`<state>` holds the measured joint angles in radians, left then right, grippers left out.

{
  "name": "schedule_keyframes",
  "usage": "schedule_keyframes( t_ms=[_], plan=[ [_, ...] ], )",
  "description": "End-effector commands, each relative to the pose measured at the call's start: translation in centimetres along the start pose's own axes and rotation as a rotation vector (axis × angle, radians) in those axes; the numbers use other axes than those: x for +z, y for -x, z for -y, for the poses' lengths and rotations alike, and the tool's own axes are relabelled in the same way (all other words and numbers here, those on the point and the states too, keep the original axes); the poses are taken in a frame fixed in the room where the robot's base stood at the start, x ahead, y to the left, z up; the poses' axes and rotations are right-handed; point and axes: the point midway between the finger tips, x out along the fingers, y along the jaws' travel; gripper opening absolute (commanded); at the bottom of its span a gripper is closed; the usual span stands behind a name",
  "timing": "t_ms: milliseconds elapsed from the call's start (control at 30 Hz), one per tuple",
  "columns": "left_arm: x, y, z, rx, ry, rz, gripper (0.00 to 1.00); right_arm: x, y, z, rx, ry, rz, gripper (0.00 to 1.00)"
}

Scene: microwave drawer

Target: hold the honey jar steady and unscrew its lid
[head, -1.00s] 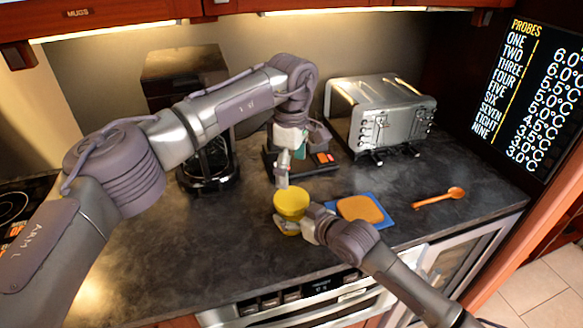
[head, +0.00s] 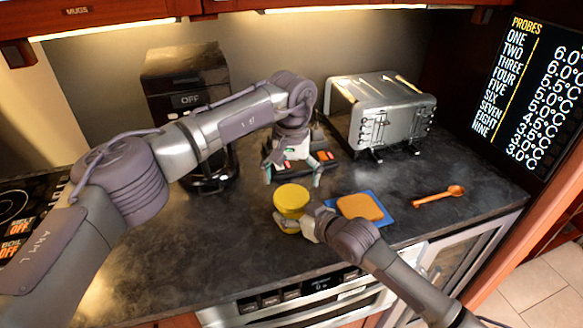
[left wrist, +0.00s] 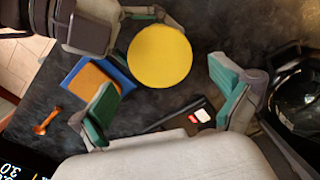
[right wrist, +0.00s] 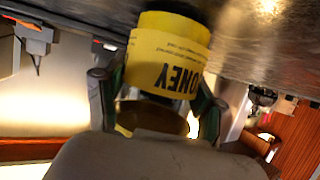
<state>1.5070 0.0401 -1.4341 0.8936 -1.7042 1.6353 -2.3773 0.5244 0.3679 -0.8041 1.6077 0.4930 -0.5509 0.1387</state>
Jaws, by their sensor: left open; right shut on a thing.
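The honey jar stands at the counter's front middle. Its round yellow lid (head: 292,198) faces up, and the lid fills a yellow disc in the left wrist view (left wrist: 160,56). My right gripper (head: 288,224) is shut on the jar's side from the right. The right wrist view shows the jar's yellow label (right wrist: 168,60) with upside-down lettering, between and beyond the fingers. My left gripper (head: 293,175) is open above and behind the lid, its two fingers spread and empty. In the left wrist view, the lid lies just beyond the fingertips, apart from them.
A blue mat with an orange slab (head: 361,207) lies right of the jar, with an orange spoon (head: 438,197) farther right. A toaster (head: 380,112) and a coffee maker (head: 185,90) stand behind. The counter at front left (head: 170,250) is clear.

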Motion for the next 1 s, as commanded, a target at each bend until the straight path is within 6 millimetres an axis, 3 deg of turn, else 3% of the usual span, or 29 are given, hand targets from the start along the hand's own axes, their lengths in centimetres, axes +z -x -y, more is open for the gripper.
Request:
schedule_keyframes(
  t_ms=[100,300,667,1000],
  plan=[
    [0.1,-2.0,0.0,0.0,0.001,0.002,1.0,0.1,0.0,0.0,0.0,0.0,0.002,0.0],
    [0.0,-3.9,0.0,0.0,0.002,0.001,1.0,0.1,0.0,0.0,0.0,0.0,0.002,0.0],
    [0.0,-4.4,0.0,0.0,0.002,-0.001,0.98,0.1,0.0,0.0,0.0,0.0,0.002,0.0],
    [0.0,-4.4,0.0,0.0,0.002,0.0,0.42,0.1,0.0,0.0,0.0,0.0,0.001,0.0]
  ],
)
